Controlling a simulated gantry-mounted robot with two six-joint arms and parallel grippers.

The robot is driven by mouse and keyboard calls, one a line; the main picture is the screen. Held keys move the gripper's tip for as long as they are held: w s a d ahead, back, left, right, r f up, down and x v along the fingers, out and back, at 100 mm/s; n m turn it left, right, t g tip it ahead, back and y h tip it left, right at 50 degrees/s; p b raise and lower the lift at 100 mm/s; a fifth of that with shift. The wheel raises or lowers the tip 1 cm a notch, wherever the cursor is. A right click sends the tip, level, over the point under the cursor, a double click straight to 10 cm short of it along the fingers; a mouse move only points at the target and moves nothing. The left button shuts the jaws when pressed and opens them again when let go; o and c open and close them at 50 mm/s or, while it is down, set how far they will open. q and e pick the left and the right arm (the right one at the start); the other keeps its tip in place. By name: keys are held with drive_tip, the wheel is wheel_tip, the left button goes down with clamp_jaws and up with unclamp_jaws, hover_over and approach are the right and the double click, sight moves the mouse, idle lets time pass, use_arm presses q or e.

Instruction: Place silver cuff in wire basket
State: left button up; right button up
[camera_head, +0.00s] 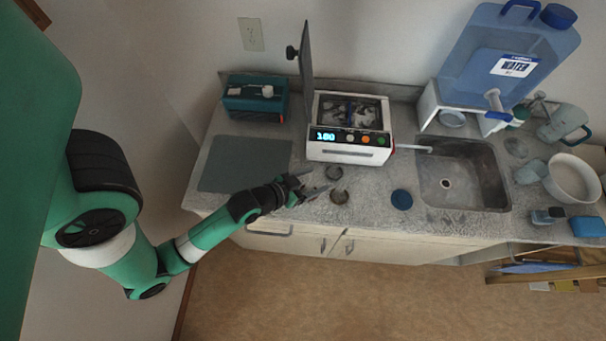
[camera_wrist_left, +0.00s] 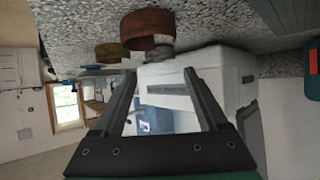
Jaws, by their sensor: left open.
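A small grey ring, which looks like the silver cuff (camera_head: 334,172), stands on the counter just in front of the white heated unit. In the left wrist view a grey cuff (camera_wrist_left: 161,48) shows partly behind a copper-brown ring. My left gripper (camera_head: 306,188) is open and empty, low over the counter and left of the rings, not touching the grey one. Its two fingers (camera_wrist_left: 165,88) frame the white unit in the left wrist view. I cannot make out the wire basket clearly; a dark wire-like insert (camera_head: 350,108) lies in the unit's open top. My right gripper is out of view.
The copper-brown ring (camera_wrist_left: 148,28) and a brass ring (camera_head: 340,196) are close by. The white unit (camera_head: 345,152) has its lid (camera_head: 306,65) raised. A blue disc (camera_head: 401,200) lies left of the sink (camera_head: 465,190). A grey mat (camera_head: 240,165) lies bare on the left.

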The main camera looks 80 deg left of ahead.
use_arm(q)
drive_tip(key=v, duration=0.5)
drive_tip(key=shift+s+d+r, duration=0.1)
drive_tip(key=shift+s+r, duration=0.1)
drive_tip(key=w+d+r+m+t+h, duration=0.1)
drive_tip(key=w+r+t, duration=0.3)
drive_tip(key=w+r, duration=0.8)
drive_tip(key=w+d+r+m+t+h, duration=0.15)
drive_tip(key=w+r+t, duration=0.4)
drive_tip(key=r, duration=1.05)
drive_tip(key=s+d+r+m+t+h, duration=0.1)
drive_tip(key=d+r+t, duration=0.1)
drive_tip(key=r, duration=0.8)
drive_tip(key=s+d+r+m+t+h, duration=0.1)
drive_tip(key=d+r, duration=0.4)
drive_tip(key=r, duration=0.6)
drive_tip(key=s+d+r+m+t+h, duration=0.1)
drive_tip(key=d+r+t+h, duration=0.1)
drive_tip(key=r, duration=0.9)
drive_tip(key=shift+d+r+t, duration=0.2)
drive_tip(key=shift+d+t, duration=0.55)
drive_tip(key=shift+d, duration=0.35)
drive_tip(key=shift+h, duration=0.25)
drive_tip(key=c, duration=0.5)
drive_tip(key=shift+c, duration=0.2)
